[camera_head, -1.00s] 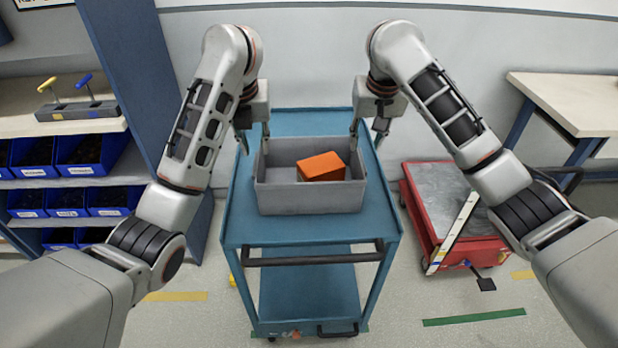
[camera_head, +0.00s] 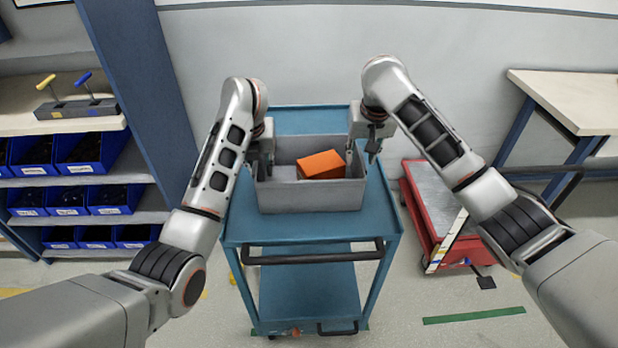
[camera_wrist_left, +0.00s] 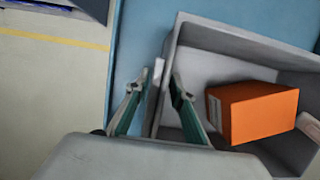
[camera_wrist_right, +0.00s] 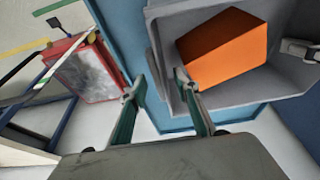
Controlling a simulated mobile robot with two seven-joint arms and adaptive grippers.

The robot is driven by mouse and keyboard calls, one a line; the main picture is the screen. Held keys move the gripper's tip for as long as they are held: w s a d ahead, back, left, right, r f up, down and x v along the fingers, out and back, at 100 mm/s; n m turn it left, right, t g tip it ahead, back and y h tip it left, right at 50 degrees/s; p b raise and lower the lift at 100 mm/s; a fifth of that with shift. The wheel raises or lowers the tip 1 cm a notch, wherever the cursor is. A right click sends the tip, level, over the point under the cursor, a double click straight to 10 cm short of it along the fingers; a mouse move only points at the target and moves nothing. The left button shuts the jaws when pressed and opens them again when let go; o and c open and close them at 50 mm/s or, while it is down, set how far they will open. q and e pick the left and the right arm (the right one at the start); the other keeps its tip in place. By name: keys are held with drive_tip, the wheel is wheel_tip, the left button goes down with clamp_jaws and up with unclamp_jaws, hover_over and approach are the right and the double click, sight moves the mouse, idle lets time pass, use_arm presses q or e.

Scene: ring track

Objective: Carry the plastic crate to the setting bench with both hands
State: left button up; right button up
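The grey plastic crate (camera_head: 310,197) sits on the top shelf of a blue cart (camera_head: 245,225), with an orange box (camera_head: 321,164) inside. My left gripper (camera_head: 261,165) is at the crate's left wall. In the left wrist view its fingers (camera_wrist_left: 156,88) are apart, one on each side of that wall. My right gripper (camera_head: 364,150) is at the right wall. In the right wrist view its fingers (camera_wrist_right: 157,88) are also apart, with the wall between them. I cannot tell whether the fingers touch the walls. A pale-topped bench (camera_head: 575,95) stands at the right.
A red cart (camera_head: 430,215) with a grey top stands right of the blue cart. Shelving with blue bins (camera_head: 90,152) and a block with two T-handled tools (camera_head: 78,108) is at the left. The blue cart's handle (camera_head: 312,257) faces me. Floor shows between the carts.

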use_arm(q)
drive_tip(key=shift+f, duration=0.3)
use_arm(e)
drive_tip(key=shift+f, duration=0.2)
use_arm(q)
clamp_jaws()
use_arm(e)
drive_tip(key=c, duration=0.8)
drive_tip(key=shift+a, duration=0.1)
clamp_jaws()
use_arm(q)
drive_tip(key=shift+d, duration=0.1)
